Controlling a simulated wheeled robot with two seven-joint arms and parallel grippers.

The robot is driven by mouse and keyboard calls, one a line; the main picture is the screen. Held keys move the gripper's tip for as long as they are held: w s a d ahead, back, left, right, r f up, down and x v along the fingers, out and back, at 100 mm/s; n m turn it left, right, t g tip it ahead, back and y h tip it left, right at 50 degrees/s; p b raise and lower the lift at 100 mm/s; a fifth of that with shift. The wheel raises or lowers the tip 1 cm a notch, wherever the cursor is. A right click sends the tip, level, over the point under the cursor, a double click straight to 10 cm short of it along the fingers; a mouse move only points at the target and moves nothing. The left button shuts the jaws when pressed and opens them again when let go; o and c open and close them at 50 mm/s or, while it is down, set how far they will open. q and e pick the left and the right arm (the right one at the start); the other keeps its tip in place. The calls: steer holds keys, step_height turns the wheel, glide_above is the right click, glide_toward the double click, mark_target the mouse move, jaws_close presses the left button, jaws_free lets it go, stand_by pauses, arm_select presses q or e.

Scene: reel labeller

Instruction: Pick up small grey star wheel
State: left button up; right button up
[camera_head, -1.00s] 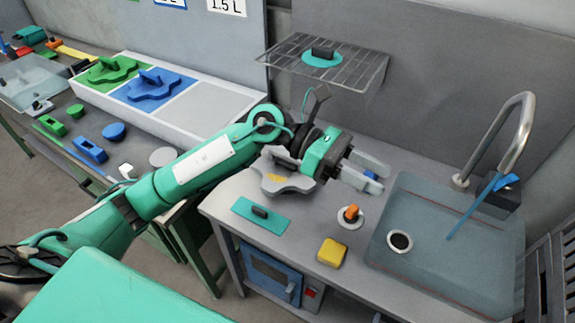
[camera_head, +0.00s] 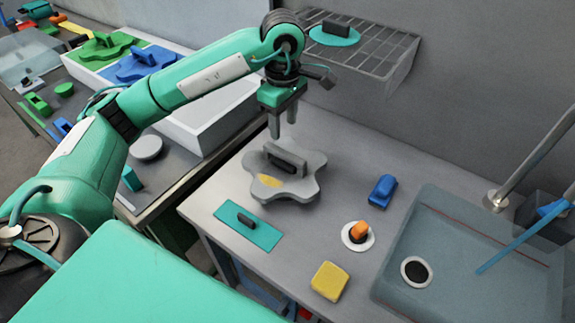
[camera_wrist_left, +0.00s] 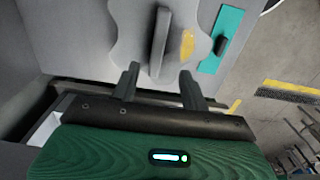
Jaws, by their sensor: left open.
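The small grey star wheel (camera_head: 284,189) lies on the grey worktop. It has rounded lobes, a raised bar handle on top and a yellow patch on its near left side. My left gripper (camera_head: 283,120) is above it, pointing down, open and empty. In the left wrist view the open left gripper (camera_wrist_left: 158,78) has its two fingers on either side of the lower end of the handle of the star wheel (camera_wrist_left: 130,32). I cannot tell from this whether they touch it. My right gripper is not in view.
A teal plate (camera_head: 262,234) with a black grip lies just in front of the wheel. To the right are a blue block (camera_head: 382,189), a white disc with an orange knob (camera_head: 358,235), a yellow block (camera_head: 329,281) and a sink (camera_head: 460,290). A wire shelf (camera_head: 375,48) hangs behind.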

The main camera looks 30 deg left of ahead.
arm_select(q)
glide_above(284, 152)
steer(key=f, duration=0.2)
steer(key=f+p, duration=0.1)
steer(key=f, duration=0.2)
steer(key=shift+s+d+f, duration=0.1)
steer(key=shift+s, duration=0.1)
step_height(284, 152, down, 3)
steer(key=shift+r+p, duration=0.2)
steer(key=shift+p, duration=0.2)
step_height(284, 152, down, 3)
steer(key=shift+w+f+p, duration=0.15)
steer(key=shift+f+p, duration=0.05)
steer(key=shift+p, duration=0.55)
steer(key=shift+f, duration=0.55)
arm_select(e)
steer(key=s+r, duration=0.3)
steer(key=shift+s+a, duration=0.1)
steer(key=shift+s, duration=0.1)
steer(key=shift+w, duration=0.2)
arm_select(q)
steer(key=shift+f, duration=0.1)
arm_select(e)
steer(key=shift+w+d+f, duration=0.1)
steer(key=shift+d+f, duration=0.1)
arm_select(q)
jaws_close()
